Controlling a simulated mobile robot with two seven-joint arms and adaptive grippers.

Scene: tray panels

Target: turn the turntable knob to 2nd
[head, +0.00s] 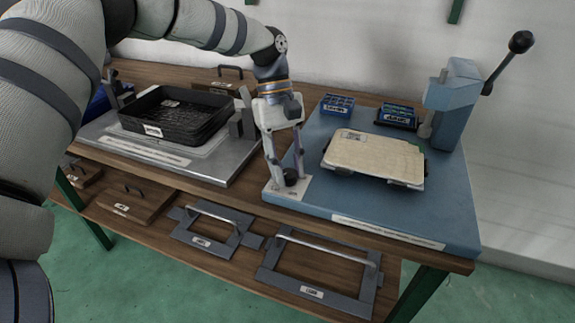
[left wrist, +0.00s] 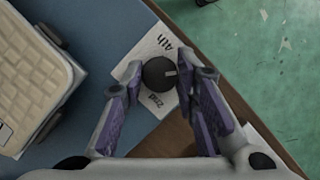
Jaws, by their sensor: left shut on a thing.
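The dark round knob (head: 291,177) sits at the front left corner of the blue panel, on a white label plate (head: 300,187). In the left wrist view the knob (left wrist: 157,73) has a pale mark on its right side. Its plate (left wrist: 149,50) reads "4th" above the knob and "2nd" below it; the mark points at neither word. My left gripper (head: 288,174) reaches down from above and is shut on the knob, with one finger on each side. A beige tray (head: 373,155), probably on the turntable, hides what lies beneath it. My right gripper is not in view.
Blue bins (head: 338,103) and a blue lever post (head: 455,105) stand behind the tray. A black tray (head: 175,117) sits on a metal fixture to the left. Handled frames (head: 320,262) lie on the lower shelf. The knob is near the table's front edge.

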